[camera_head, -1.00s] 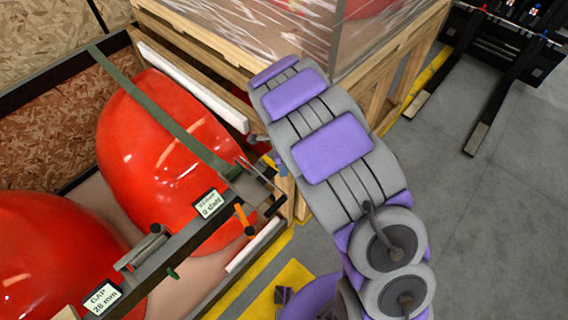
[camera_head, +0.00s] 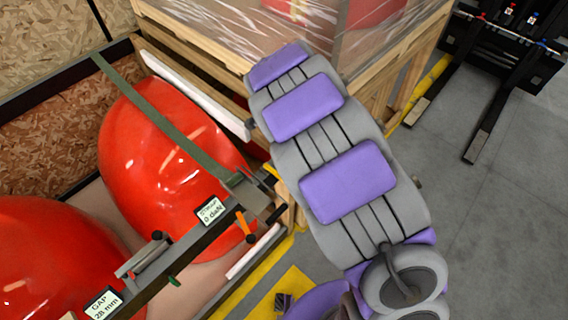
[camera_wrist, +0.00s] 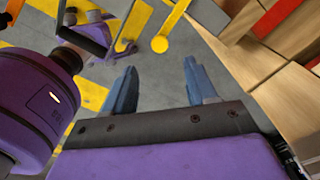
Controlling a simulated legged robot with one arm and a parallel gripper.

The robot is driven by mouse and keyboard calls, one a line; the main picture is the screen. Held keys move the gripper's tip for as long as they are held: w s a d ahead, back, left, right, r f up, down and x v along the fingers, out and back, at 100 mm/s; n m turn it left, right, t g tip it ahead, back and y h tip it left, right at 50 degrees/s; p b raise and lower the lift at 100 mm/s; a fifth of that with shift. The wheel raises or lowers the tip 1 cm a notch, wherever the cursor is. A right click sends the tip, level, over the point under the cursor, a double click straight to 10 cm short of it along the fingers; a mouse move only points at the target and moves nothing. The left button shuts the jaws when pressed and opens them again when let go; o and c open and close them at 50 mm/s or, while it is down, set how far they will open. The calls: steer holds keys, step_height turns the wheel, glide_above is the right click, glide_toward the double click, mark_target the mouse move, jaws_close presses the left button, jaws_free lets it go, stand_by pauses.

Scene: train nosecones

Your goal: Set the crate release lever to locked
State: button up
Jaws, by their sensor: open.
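My gripper (camera_wrist: 160,72) is open in the wrist view, with two blue-grey fingers apart and nothing between them. In the head view it is hidden by my own grey and purple arm. An orange lever (camera_head: 243,226) with a dark end sits on the dark rail (camera_head: 190,246) at the front of the crate, beside the strap label. A yellow-orange bar with a round end (camera_wrist: 160,44) shows beyond my fingertips in the wrist view, apart from them. I cannot tell which is the release lever, or its setting.
Red nosecones (camera_head: 165,150) lie in the crate under a green strap (camera_head: 165,115). A grey handle (camera_head: 150,250) sits farther left on the rail. A wrapped pallet load (camera_head: 380,45) stands behind my arm. Fork tines (camera_head: 490,115) lie right; grey floor (camera_head: 490,230) is clear.

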step_height(320, 180, up, 7)
steer(key=shift+r, duration=0.15)
stand_by(0.6)
steer(key=s+d+r+n+b, duration=0.1)
steer(key=s+d+r+n, duration=0.2)
steer(key=s+d, duration=0.35)
steer(key=s+d+r+n+b, duration=0.1)
steer(key=s+d+r+n, duration=0.2)
steer(key=s+d, duration=0.35)
steer(key=s+d+f+n+g+b, duration=0.1)
steer(key=s+d+n, duration=0.1)
steer(key=s+n, duration=0.3)
steer(key=s+d+n+b, duration=0.1)
steer(key=s+d+n, duration=0.2)
steer(key=s, duration=1.1)
steer(key=n, duration=0.2)
steer(key=shift+s+f+n+g, duration=0.3)
steer(key=shift+f+n+g, duration=0.05)
steer(key=shift+n+g, duration=0.05)
